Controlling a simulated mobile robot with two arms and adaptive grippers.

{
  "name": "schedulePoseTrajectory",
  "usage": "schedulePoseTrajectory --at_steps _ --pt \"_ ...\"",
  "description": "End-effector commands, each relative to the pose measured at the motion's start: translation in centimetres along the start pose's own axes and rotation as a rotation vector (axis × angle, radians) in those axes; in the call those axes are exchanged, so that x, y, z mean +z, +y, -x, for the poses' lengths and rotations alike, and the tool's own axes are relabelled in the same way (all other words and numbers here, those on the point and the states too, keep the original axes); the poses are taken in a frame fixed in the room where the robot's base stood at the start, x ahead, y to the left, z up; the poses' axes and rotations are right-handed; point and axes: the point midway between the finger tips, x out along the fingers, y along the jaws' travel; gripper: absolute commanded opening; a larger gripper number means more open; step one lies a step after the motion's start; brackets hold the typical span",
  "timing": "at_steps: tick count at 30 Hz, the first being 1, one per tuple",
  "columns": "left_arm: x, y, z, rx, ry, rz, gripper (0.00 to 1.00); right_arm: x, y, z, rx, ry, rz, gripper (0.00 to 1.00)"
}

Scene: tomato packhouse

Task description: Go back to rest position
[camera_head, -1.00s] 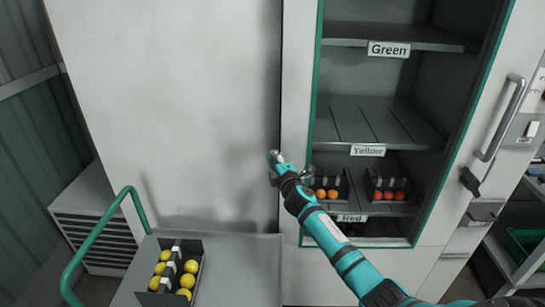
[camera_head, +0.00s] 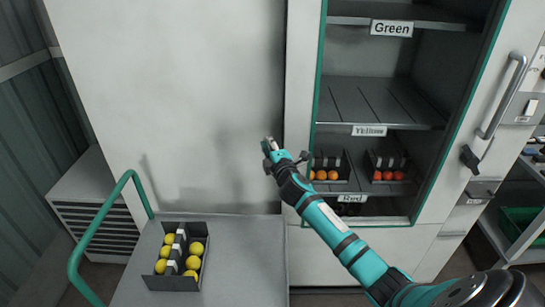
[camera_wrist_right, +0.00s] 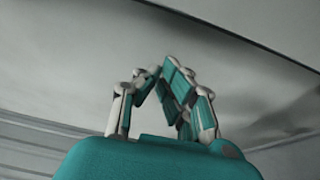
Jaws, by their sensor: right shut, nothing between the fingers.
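My right gripper (camera_head: 268,146) is shut and empty in the head view. It is held in the air in front of the white cabinet wall, left of the shelf opening and above the grey cart top. In the right wrist view its fingers (camera_wrist_right: 158,72) come together at the tips with nothing between them. Behind them is only a blurred pale surface. My right arm reaches in from the lower right, across the front of the lower shelves. My left gripper is not in view.
A dark box (camera_head: 176,284) of yellow tomatoes (camera_head: 193,263) sits on the cart (camera_head: 245,262), which has a green handle (camera_head: 90,235). The open cabinet has shelves labelled Green (camera_head: 391,28), Yellow (camera_head: 369,130) and Red (camera_head: 351,197). Orange tomatoes (camera_head: 327,175) and red tomatoes (camera_head: 388,175) sit in boxes on the Red shelf.

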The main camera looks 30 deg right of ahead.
Motion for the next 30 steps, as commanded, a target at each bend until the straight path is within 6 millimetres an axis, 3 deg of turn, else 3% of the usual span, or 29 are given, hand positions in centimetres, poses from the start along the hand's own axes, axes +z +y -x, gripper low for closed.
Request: schedulePoseTrajectory --at_steps 9,21,23,26,30 --pt "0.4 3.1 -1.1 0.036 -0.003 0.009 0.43 -0.1 -0.2 5.0 -0.001 0.002 0.001 0.00" --pt "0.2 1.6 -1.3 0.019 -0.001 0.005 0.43 -0.2 -0.4 6.3 -0.012 -0.002 -0.015 0.00" --pt "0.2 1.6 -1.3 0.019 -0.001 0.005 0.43 -0.6 -1.4 7.2 -0.042 -0.010 -0.054 0.00" --pt "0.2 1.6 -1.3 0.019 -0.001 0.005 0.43 -1.5 -4.8 10.2 -0.148 -0.045 -0.185 0.00" --pt "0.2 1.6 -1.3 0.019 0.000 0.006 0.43 -3.4 -11.2 17.7 -0.391 -0.152 -0.457 0.00"
